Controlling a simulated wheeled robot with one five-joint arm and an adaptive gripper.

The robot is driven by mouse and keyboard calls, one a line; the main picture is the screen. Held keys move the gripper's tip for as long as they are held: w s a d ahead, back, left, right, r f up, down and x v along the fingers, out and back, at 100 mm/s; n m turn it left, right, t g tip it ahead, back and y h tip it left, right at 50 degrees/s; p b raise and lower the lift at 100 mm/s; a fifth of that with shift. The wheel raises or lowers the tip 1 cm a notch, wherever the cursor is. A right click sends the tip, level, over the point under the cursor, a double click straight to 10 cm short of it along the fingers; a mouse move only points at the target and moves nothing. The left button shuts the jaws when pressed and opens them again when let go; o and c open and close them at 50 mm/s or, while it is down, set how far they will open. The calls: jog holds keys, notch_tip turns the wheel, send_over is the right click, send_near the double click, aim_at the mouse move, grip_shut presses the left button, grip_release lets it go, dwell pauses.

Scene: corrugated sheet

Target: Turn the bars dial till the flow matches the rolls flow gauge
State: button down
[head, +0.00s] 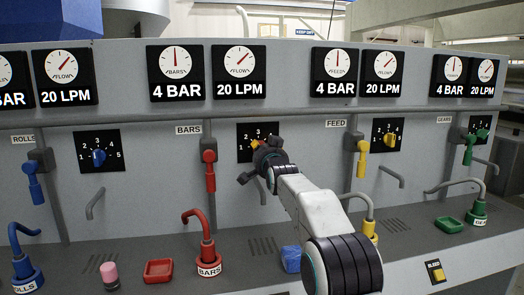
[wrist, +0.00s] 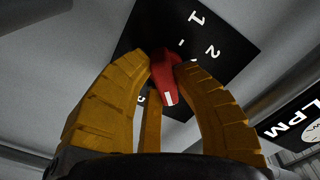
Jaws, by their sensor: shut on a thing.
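The red bars dial (wrist: 168,90) sits between my gripper's yellow fingers in the wrist view, on a black plate (wrist: 232,28) marked with white numbers. My gripper (head: 262,142) is shut on it; in the head view the gripper and wrist hide the dial and most of its plate (head: 243,131). The bars flow gauge (head: 239,64) reads 20 LPM, its needle pointing up and right. The rolls flow gauge (head: 66,65) also reads 20 LPM, its needle up and right. Small needle differences are hard to tell.
The red bars valve handle (head: 209,170) hangs left of my gripper. A blue rolls dial (head: 99,155) and yellow feed dial (head: 389,139) flank it. Hooked spouts, a red dish (head: 158,271), a pink-topped object (head: 109,274) and a blue block (head: 291,259) stand on the ledge below.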

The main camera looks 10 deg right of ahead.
jog(key=shift+r, duration=0.1)
dwell(0.3)
jog(key=c, duration=1)
grip_release()
jog(key=shift+s, duration=0.1)
jog(key=shift+s+a, duration=0.1)
jog(key=shift+s, duration=5.75)
jog(key=s+f+n+g+p, duration=0.2)
jog(key=s+g+p, duration=0.3)
jog(key=s, duration=0.9)
jog(key=s+f+n+g+p, duration=0.3)
jog(key=s+p, duration=0.3)
jog(key=s, duration=0.8)
jog(key=s+f+n+g+p, duration=0.3)
jog(key=s+g+p, duration=0.3)
jog(key=s, duration=0.8)
jog(key=shift+s+a+f+n+g+p, duration=0.25)
jog(key=shift+n+g+p, duration=0.1)
jog(key=shift+n, duration=0.15)
